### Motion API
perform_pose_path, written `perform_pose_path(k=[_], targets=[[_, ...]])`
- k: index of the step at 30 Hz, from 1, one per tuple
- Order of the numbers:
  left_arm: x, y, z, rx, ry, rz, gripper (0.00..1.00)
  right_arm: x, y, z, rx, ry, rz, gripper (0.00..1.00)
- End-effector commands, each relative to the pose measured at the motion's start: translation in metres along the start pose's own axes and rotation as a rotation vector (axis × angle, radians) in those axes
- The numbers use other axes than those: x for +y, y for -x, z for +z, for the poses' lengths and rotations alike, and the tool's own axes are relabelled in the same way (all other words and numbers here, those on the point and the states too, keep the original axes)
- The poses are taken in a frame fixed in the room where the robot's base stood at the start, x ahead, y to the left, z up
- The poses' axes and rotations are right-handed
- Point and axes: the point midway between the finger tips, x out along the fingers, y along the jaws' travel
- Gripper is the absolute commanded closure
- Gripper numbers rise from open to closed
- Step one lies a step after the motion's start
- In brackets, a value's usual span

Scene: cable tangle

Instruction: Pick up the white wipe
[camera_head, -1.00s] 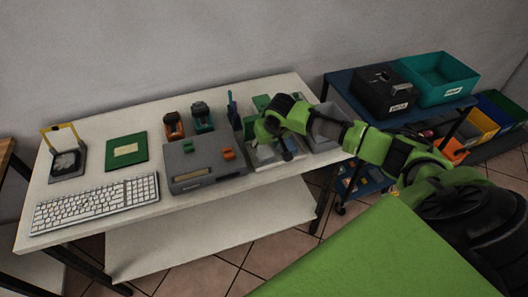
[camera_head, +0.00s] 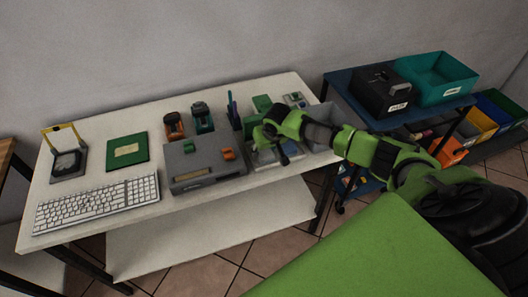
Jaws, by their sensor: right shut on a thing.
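My right gripper (camera_head: 283,157) points down over a shallow pale tray (camera_head: 262,163) at the right part of the white table. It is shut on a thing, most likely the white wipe. The wipe is too small and too much hidden by the gripper to make out clearly. Whether it is clear of the tray cannot be told from this view. My left gripper is not in view.
A grey bin (camera_head: 326,118) stands close on the right. A blue cart (camera_head: 345,84) holds a black box (camera_head: 383,91) and teal bin (camera_head: 438,78).

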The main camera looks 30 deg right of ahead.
Motion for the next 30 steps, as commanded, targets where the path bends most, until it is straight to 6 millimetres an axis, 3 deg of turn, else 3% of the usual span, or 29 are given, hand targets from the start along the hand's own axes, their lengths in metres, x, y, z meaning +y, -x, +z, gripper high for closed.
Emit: perform_pose_path(k=[8, 12, 21, 30], targets=[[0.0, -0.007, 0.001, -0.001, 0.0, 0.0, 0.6, 0.0, 0.01, -0.005, 0.002, 0.0, -0.001, 0.75], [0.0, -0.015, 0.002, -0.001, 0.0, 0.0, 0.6, -0.001, 0.032, -0.011, 0.003, 0.002, -0.002, 0.75], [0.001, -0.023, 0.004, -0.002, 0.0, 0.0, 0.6, -0.011, 0.105, 0.013, 0.004, 0.005, 0.0, 0.75], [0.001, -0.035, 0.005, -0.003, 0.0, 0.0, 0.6, -0.025, 0.149, 0.057, 0.001, 0.002, -0.001, 0.75]])
